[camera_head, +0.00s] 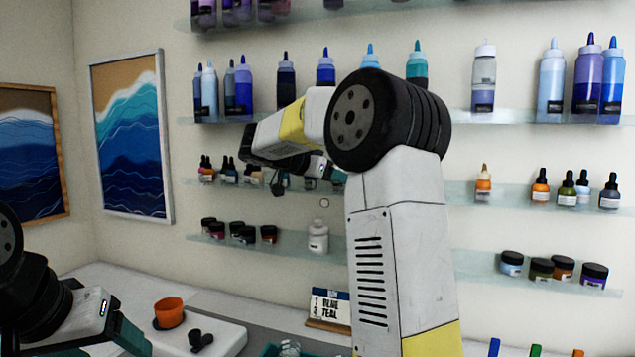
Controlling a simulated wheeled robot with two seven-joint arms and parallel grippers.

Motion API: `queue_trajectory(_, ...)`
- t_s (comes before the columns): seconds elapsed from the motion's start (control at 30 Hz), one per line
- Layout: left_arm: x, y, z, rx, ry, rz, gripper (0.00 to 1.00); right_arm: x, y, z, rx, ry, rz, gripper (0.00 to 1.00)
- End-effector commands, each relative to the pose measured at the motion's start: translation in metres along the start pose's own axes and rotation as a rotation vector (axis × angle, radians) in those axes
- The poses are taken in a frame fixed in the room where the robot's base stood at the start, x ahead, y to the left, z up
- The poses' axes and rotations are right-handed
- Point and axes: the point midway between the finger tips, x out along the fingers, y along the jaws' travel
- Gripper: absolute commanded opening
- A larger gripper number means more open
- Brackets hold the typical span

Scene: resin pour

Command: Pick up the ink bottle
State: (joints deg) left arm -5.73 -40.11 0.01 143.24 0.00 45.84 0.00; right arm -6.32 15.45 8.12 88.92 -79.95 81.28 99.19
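Several small ink bottles with dropper tops stand on the middle shelf at the left, one group at its left end (229,172). More ink bottles (310,180) stand farther right, partly hidden by my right arm. My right gripper (287,178) is raised at this shelf, among or in front of these bottles. Its fingers are small and largely hidden, so I cannot tell whether it holds a bottle. Other ink bottles stand on the right shelf, including an orange one (540,187) and a dark one (609,192). My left gripper (120,335) is low at the left, its fingers unclear.
Large bottles (243,88) fill the shelf above, and low jars (246,234) and a white bottle (318,238) stand below. An orange cup (168,312) and dark pieces (200,341) are at the white board (232,340). A small sign (329,308) stands on the counter.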

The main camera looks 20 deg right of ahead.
Motion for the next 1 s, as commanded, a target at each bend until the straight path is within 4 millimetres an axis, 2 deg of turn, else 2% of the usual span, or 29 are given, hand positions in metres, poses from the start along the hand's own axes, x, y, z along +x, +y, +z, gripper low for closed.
queue_trajectory(0.13, 0.000, 0.000, 0.000, 0.000, 0.000, 0.000, 0.68, 0.000, 0.000, 0.000, 0.000, 0.000, 0.000, 0.55)
queue_trajectory(0.4, 0.000, 0.000, 0.000, 0.000, 0.000, 0.000, 0.68, 0.000, 0.000, 0.000, -0.001, 0.000, 0.000, 0.02)
queue_trajectory(0.43, 0.000, 0.000, 0.000, 0.000, 0.000, 0.000, 0.68, 0.000, 0.000, 0.000, -0.001, 0.000, 0.000, 0.00)
queue_trajectory(0.77, 0.000, 0.000, 0.000, 0.000, 0.000, 0.000, 0.68, -0.001, 0.000, -0.002, 0.000, 0.001, 0.000, 0.00)
queue_trajectory(1.0, 0.000, 0.000, 0.000, 0.000, 0.000, 0.000, 0.68, -0.009, 0.000, -0.020, 0.002, 0.001, -0.002, 0.00)
